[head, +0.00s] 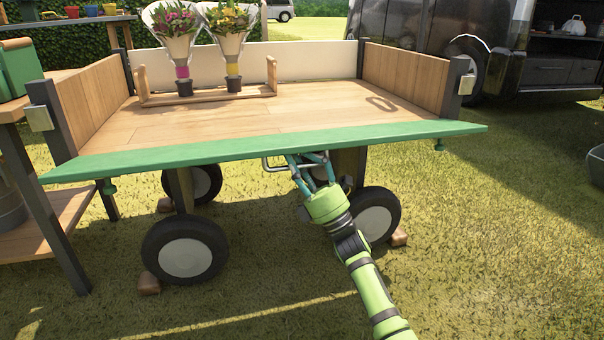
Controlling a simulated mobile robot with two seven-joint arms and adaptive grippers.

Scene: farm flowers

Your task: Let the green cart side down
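The green cart side (255,148) runs along the near edge of the wooden cart (230,120). It is tilted outward, away from the corner posts, and its face shows as a narrow band. A metal handle (270,167) shows under the side's near edge. My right gripper (308,158) is at this handle, under the side, with its teal fingers apart. The side partly covers the fingertips, so I cannot tell whether they touch the handle. My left gripper is not in view.
Two wrapped bouquets (177,48) (229,48) stand in a wooden holder (208,96) on the cart bed. A wooden table (40,237) stands close at the left. A dark vehicle (410,25) is behind at the right. Grass is open at the front right.

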